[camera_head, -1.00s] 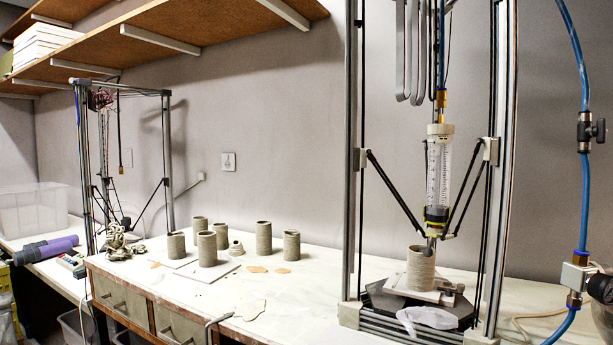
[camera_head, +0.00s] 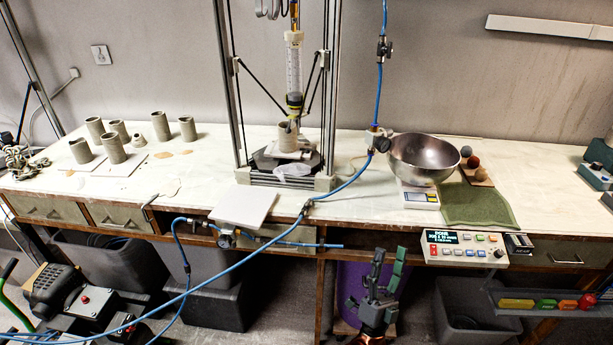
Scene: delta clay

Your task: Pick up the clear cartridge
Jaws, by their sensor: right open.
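The clear cartridge (camera_head: 294,70) is a transparent graduated tube standing upright in the delta printer (camera_head: 236,100) at the back of the table. Its dark lower end and nozzle sit over a grey clay cylinder (camera_head: 288,137) on the print bed. My right gripper (camera_head: 384,270) is low at the front, below the table's edge and right of the printer. Its dark fingers point up, open and empty, far from the cartridge. My left gripper is out of view.
A steel bowl (camera_head: 423,158) on a scale stands right of the printer, near a green cloth (camera_head: 477,206). Several clay cylinders (camera_head: 114,148) stand on the left. A blue hose (camera_head: 345,185) crosses the front. A control box (camera_head: 464,247) hangs at the table's front edge.

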